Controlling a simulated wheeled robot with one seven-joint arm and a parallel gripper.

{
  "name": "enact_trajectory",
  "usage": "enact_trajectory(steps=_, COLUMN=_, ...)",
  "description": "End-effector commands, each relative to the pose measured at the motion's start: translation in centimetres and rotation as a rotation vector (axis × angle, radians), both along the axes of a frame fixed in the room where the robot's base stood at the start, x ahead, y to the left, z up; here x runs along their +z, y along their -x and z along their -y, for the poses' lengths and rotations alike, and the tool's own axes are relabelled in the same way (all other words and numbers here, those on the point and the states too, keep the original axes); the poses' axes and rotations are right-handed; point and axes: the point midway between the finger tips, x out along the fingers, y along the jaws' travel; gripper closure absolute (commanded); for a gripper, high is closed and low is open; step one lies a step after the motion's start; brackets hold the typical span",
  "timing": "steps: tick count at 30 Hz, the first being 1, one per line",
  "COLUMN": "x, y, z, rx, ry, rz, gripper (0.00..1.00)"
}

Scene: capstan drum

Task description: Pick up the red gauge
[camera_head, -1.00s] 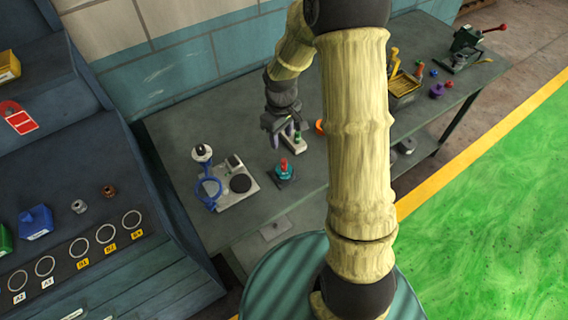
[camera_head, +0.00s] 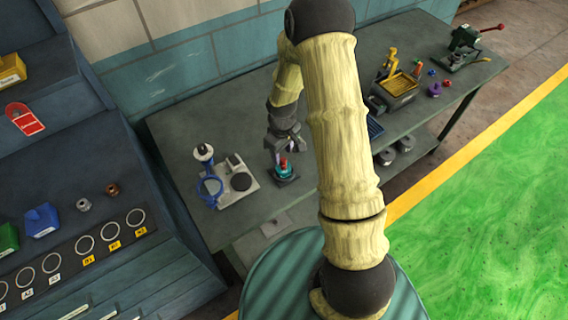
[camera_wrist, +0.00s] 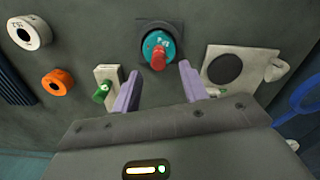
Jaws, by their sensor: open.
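A small red piece (camera_head: 284,163) stands upright on a round teal part (camera_head: 285,172), which sits on a dark square base on the bench. It is the likeliest red gauge, though I cannot read it as a gauge for sure. In the wrist view the red piece (camera_wrist: 158,60) and teal part (camera_wrist: 151,42) lie just beyond my fingertips, between the lines of the two fingers. My gripper (camera_head: 284,147) is above and just behind it; in the wrist view my gripper (camera_wrist: 159,68) is open, its two lilac fingers apart and empty.
A pale block with a green knob (camera_wrist: 102,91) is left of my fingers; an orange ring (camera_wrist: 57,82) lies beyond. A pale stand with a black disc (camera_wrist: 225,69) is right. A blue ring stand (camera_head: 209,188) and yellow-trimmed box (camera_head: 398,87) share the bench (camera_head: 330,90).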

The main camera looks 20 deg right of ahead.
Motion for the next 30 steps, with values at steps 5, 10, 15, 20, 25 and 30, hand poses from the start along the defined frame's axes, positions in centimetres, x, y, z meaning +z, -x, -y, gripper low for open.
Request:
enact_trajectory(steps=5, x=-1.8, y=0.5, z=0.2, rx=0.002, ry=0.000, rz=-0.005, gripper=0.56)
enact_trajectory(steps=10, x=-3.7, y=0.4, z=0.2, rx=0.001, ry=0.000, rz=-0.001, gripper=0.56)
enact_trajectory(steps=15, x=-4.2, y=0.4, z=0.2, rx=0.001, ry=0.000, rz=0.000, gripper=0.56)
enact_trajectory(steps=20, x=-4.2, y=0.4, z=0.2, rx=0.000, ry=0.000, rz=0.000, gripper=0.56)
enact_trajectory(steps=25, x=-4.2, y=0.4, z=0.2, rx=0.000, ry=0.000, rz=0.000, gripper=0.56)
enact_trajectory(steps=30, x=-4.2, y=0.4, z=0.2, rx=0.000, ry=0.000, rz=0.000, gripper=0.66)
